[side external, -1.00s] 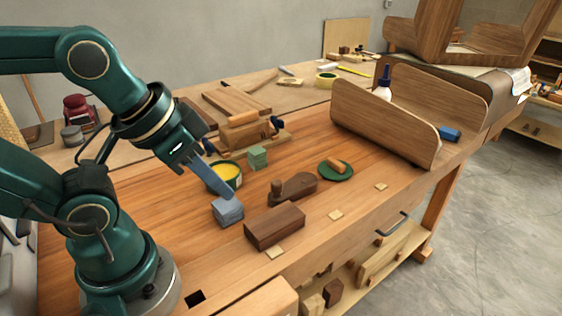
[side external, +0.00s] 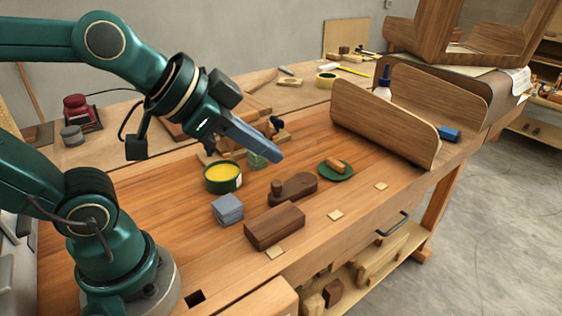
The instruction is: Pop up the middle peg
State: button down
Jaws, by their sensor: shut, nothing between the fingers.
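Three pale square peg tops show along the front of the wooden bench: a near one (side external: 275,252) beside a dark wooden block, a middle one (side external: 335,215), and a far one (side external: 381,186). The middle peg looks about level with the bench top. My gripper (side external: 277,155) is shut and empty. Its blue-grey fingers point down and to the right, in the air over the middle of the bench, up and left of the middle peg. The fingers partly cover a green block (side external: 257,161) behind them.
Near the pegs are the dark block (side external: 274,227), a dark wooden tool (side external: 295,188), a green dish (side external: 335,171) holding a wooden piece, a grey-blue block (side external: 228,209) and a yellow-filled tin (side external: 222,177). A curved wooden shell (side external: 385,122) stands at the right. Bare bench surrounds the middle peg.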

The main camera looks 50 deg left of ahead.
jog(key=w+d+r+m+t, duration=0.1)
jog(key=w+r+m+t, duration=0.1)
jog(key=w, duration=0.4)
jog(key=m+g+y, duration=0.2)
send_over(331, 216)
notch_tip(331, 216, down, 12)
jog(key=shift+s, duration=0.1)
jog(key=shift+f, duration=0.1)
jog(key=shift+f, duration=4.25)
jog(key=shift+f, duration=0.15)
jog(key=shift+f, duration=0.3)
